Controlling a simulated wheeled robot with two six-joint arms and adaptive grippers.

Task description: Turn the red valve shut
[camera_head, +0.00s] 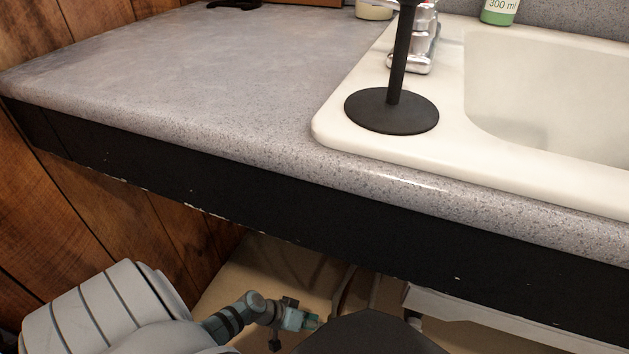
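I see no red valve in the head view. My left arm comes in from the lower left, and my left gripper (306,320) is small and low in the picture, below the counter's dark front edge. It is too small and dim to tell whether its fingers are open or shut, or whether anything is between them. My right gripper is not in view.
A grey speckled countertop (215,75) with a dark front panel (330,225) overhangs the space below. A white sink (555,95) is at right, with a black round-based stand (392,112) on its rim, a chrome faucet (424,45) and a green bottle (499,12) behind. Wood panelling (60,215) closes the left.

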